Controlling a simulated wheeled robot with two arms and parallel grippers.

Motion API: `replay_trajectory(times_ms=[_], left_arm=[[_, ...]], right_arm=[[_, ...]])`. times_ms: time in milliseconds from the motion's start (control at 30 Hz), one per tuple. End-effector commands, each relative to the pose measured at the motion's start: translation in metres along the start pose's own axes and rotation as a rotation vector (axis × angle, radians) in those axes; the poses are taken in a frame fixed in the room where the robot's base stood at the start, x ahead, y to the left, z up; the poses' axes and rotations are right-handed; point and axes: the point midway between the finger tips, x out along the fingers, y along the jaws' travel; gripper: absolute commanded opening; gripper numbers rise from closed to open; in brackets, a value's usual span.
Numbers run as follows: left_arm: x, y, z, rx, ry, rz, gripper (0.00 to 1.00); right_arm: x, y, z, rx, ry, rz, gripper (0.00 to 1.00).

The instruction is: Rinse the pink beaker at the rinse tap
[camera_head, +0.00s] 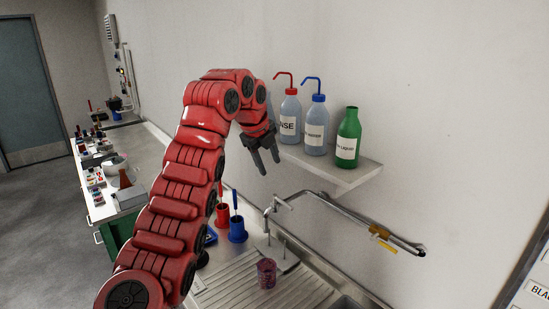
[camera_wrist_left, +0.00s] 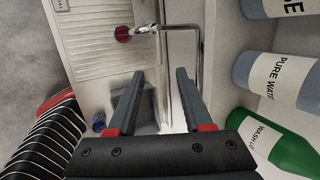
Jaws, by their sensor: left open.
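The pink beaker (camera_head: 266,273) stands on the ribbed steel drainboard (camera_head: 225,285) beside the sink; it also shows in the left wrist view (camera_wrist_left: 123,34), near the tap. My left gripper (camera_head: 265,172) is open and empty, raised above the tap and just left of the wall shelf. In the left wrist view its two fingers (camera_wrist_left: 160,75) point toward the sink area. My right gripper is not in view.
A wall shelf (camera_head: 345,175) holds a red-capped bottle (camera_head: 290,118), a blue-capped bottle (camera_head: 316,128) and a green bottle (camera_head: 348,138), close to my left gripper. Red (camera_head: 222,214) and blue (camera_head: 237,230) brush holders stand left of the tap. A sink basin (camera_head: 347,303) is at the bottom.

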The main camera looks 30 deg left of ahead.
Motion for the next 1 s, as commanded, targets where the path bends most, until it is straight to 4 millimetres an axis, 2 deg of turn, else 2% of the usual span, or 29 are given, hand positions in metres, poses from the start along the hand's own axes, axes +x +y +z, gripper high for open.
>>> replay_trajectory(times_ms=[200,333,400,733,900,1000], left_arm=[[0.034,0.003,-0.004,0.001,0.005,0.000,0.50],[0.061,0.003,-0.003,-0.002,0.005,0.002,0.50],[0.070,0.001,0.000,-0.003,0.005,0.004,0.50],[0.137,0.000,-0.001,-0.004,0.005,0.003,0.50],[0.159,0.000,-0.001,-0.003,0.004,0.003,0.50],[0.166,-0.001,0.000,-0.002,0.000,-0.001,0.50]], right_arm=[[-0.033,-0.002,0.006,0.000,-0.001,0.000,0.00],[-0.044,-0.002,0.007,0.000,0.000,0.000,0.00],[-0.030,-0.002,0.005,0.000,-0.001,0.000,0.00],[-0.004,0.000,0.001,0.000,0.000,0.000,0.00],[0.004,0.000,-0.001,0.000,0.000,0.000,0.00],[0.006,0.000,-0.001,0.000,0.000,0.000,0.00]])
